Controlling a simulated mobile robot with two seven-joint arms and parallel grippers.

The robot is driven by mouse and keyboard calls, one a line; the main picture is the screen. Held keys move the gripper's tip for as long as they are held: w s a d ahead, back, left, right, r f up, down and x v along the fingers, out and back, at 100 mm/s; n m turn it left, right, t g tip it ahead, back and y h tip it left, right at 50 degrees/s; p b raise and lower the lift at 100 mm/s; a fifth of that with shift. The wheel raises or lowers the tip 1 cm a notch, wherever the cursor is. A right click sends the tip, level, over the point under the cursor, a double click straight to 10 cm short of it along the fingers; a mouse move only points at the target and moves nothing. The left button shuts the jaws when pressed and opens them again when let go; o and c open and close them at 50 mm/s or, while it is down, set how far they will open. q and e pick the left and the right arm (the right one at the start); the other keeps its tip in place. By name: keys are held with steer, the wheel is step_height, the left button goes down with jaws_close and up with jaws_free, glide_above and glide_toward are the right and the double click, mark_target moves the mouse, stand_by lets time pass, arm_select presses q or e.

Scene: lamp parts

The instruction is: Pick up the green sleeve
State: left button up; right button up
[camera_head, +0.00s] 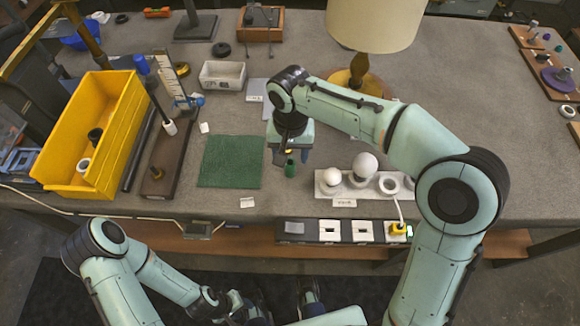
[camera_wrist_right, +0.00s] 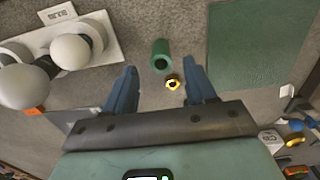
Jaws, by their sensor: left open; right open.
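The green sleeve (camera_head: 290,168) is a short hollow tube on the grey table, right of the green mat. In the right wrist view the sleeve (camera_wrist_right: 161,55) lies just beyond the fingertips, about midway between them, with its open end showing. My right gripper (camera_wrist_right: 162,76) is open and empty above the table. In the head view the right gripper (camera_head: 289,154) reaches down just behind the sleeve, and no contact shows. My left gripper (camera_head: 284,298) is open at the bottom of the head view, off the table's front edge and partly cut off.
A yellow nut (camera_wrist_right: 173,85) lies beside the sleeve, between my right fingers. A white holder (camera_head: 325,190) with bulbs stands close to the right. The green mat (camera_head: 230,162) lies left, a yellow bin (camera_head: 120,130) farther left. A lamp (camera_head: 376,22) stands behind my right arm.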

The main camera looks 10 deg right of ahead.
mark_target(290, 164)
steer(key=f, duration=0.5)
steer(key=shift+w+f+b, duration=0.15)
steer(key=shift+w+b, duration=0.05)
steer(key=shift+b, duration=0.15)
jaws_close()
